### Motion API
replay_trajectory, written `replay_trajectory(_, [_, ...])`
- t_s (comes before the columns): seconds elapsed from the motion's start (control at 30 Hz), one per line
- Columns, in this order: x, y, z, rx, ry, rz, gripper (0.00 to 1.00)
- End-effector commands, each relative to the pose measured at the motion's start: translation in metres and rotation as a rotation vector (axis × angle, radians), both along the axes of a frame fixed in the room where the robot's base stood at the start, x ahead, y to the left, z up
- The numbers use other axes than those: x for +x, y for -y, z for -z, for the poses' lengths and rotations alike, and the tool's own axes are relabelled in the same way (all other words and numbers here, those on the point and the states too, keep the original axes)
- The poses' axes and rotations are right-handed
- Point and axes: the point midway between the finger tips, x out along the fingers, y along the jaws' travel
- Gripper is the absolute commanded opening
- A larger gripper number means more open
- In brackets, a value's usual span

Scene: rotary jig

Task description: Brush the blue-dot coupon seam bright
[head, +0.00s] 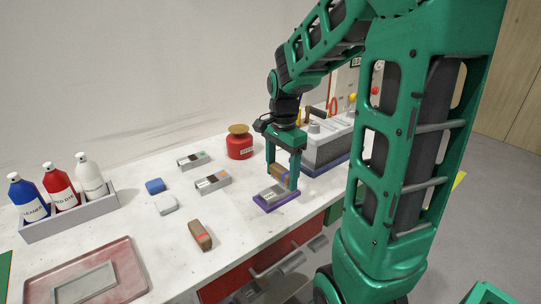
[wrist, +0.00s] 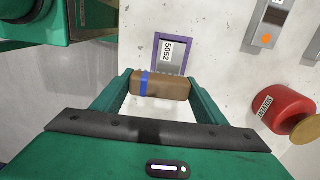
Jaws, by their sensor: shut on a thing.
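My gripper (head: 284,176) is shut on a brown wooden brush (wrist: 172,87) with a blue band. In the wrist view the brush lies crosswise between the fingertips. It also shows in the head view (head: 279,171), over the back part of a purple holder (head: 283,204). A grey coupon (head: 272,194) lies in this holder; the wrist view shows it (wrist: 167,50) with a label reading 5052. No blue dot is visible on it; the brush hides part of it. I cannot tell whether brush and coupon touch.
Two other coupons, one with an orange dot (head: 212,182) and one farther back (head: 193,161), lie left. A red solvent can (head: 239,147) stands behind. A red-banded brush (head: 200,236), blue block (head: 155,186), bottle rack (head: 70,221) and red tray (head: 130,277) are further left; a grey machine (head: 325,146) is right.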

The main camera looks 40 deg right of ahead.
Motion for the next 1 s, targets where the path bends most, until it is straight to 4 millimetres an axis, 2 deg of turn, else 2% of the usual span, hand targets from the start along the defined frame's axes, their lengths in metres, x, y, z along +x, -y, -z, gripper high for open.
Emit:
replay_trajectory(0.43, [-0.001, 0.004, -0.039, -0.001, 0.002, 0.007, 0.38])
replay_trajectory(1.0, [-0.002, 0.005, -0.042, -0.001, 0.002, 0.008, 0.38])
